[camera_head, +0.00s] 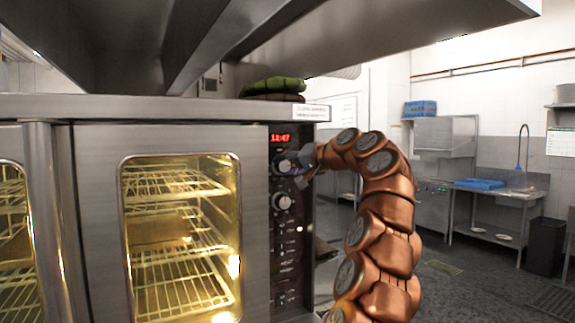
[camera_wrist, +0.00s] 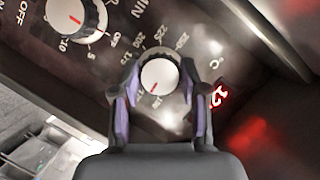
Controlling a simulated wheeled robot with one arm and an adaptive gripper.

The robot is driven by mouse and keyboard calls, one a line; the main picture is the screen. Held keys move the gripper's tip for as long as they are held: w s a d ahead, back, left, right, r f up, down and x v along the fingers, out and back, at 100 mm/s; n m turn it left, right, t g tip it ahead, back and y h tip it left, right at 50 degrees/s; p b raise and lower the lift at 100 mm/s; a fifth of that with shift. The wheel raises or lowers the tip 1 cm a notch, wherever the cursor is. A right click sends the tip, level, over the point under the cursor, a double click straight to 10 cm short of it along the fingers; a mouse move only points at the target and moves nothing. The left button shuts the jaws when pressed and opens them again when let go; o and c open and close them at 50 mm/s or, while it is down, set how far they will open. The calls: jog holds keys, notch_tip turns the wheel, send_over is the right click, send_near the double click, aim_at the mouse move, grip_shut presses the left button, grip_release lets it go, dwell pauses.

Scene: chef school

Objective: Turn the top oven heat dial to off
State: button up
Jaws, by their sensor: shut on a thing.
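The top heat dial (camera_head: 284,166) is a round knob on the oven's black control panel, just below the red display. In the wrist view the dial (camera_wrist: 160,76) has a white face with a short red mark toward its lower left. Printed temperature numbers curve around it. My gripper (camera_head: 301,170) reaches the panel from the right and is shut on this dial. In the wrist view its purple-padded fingers (camera_wrist: 158,82) stand on either side of the knob. The lettering near the red mark is partly hidden and too small to read.
A second dial (camera_head: 282,202), the minute timer, sits below; its OFF mark shows in the wrist view (camera_wrist: 76,14). Smaller switches run further down the panel. The lit oven door (camera_head: 95,220) is closed at left. A metal hood (camera_head: 230,40) hangs above. Open floor lies right.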

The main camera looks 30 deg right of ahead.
jog(key=n+g+h, duration=0.1)
jog(key=n, duration=0.2)
jog(key=shift+a+f+h, duration=0.1)
jog(key=shift+h, duration=0.2)
jog(key=n+h+b, duration=0.2)
jog(key=n, duration=0.1)
jog(key=shift+f+g, duration=0.1)
jog(key=shift+g, duration=0.2)
jog(key=n+h+b, duration=0.2)
jog(key=n, duration=0.1)
jog(key=shift+a+f+n+h+b, duration=0.1)
jog(key=shift+n+h+b, duration=0.25)
jog(key=shift+n+h, duration=0.05)
jog(key=shift+w+n+h+b, duration=0.1)
jog(key=shift+n+h+b, duration=0.5)
jog(key=shift+n+b, duration=0.25)
jog(key=shift+n, duration=0.25)
jog(key=o, duration=1.1)
jog(key=shift+r, duration=0.25)
jog(key=shift+o, duration=0.2)
jog(key=shift+s+a+r, duration=0.1)
jog(key=shift+s, duration=0.1)
